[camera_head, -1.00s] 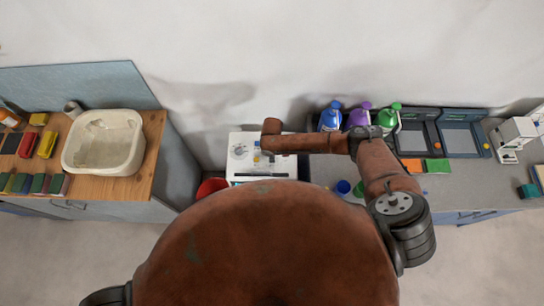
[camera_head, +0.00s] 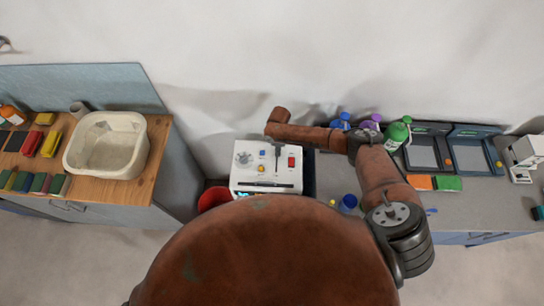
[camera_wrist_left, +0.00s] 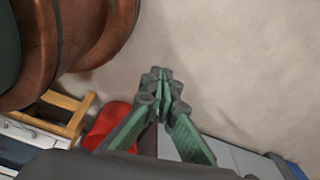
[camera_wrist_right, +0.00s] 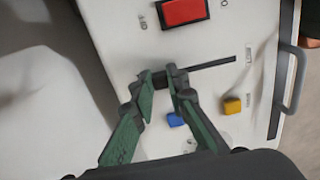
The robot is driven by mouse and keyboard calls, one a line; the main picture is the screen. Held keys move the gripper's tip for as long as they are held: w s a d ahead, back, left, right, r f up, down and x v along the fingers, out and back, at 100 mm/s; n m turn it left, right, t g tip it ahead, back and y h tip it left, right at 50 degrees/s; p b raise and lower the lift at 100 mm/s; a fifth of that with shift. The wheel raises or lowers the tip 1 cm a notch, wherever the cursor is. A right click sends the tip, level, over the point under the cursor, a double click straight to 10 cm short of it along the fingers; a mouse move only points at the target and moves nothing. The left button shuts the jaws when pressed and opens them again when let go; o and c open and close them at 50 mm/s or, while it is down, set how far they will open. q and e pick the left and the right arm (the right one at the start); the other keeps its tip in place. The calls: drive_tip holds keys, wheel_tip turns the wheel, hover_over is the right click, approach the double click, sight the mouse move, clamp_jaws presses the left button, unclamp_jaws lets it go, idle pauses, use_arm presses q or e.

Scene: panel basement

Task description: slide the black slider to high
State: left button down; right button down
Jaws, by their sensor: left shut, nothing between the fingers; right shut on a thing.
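The white control panel (camera_head: 249,180) stands in the middle of the head view, between the two counters. It fills the right wrist view (camera_wrist_right: 115,45). Its straight dark slot (camera_wrist_right: 212,64) runs from the fingers toward the picture's right. The black slider (camera_wrist_right: 159,78) sits at the slot's left end in that view, partly hidden by the fingers. My right gripper (camera_wrist_right: 165,84) is shut on it. The slot's end labels are too small to read. My left gripper (camera_wrist_left: 164,88) is shut and empty, in the air away from the panel.
Near the slot are a red button (camera_wrist_right: 184,11), a yellow knob (camera_wrist_right: 232,105) and a blue knob (camera_wrist_right: 175,120). A grey handle (camera_wrist_right: 293,75) runs along the panel's edge. A red bucket (camera_head: 213,198) stands left of the panel. Bottles (camera_head: 396,133) stand on the right counter.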

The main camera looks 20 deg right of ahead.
drive_tip(key=shift+w+r, duration=0.1)
drive_tip(key=shift+w, duration=0.1)
drive_tip(key=c, duration=2.2)
unclamp_jaws()
drive_tip(key=shift+c, duration=0.2)
drive_tip(key=o, duration=0.4)
drive_tip(key=shift+c, duration=0.2)
use_arm(q)
drive_tip(key=shift+w, duration=0.4)
use_arm(e)
wheel_tip(320, 180, up, 12)
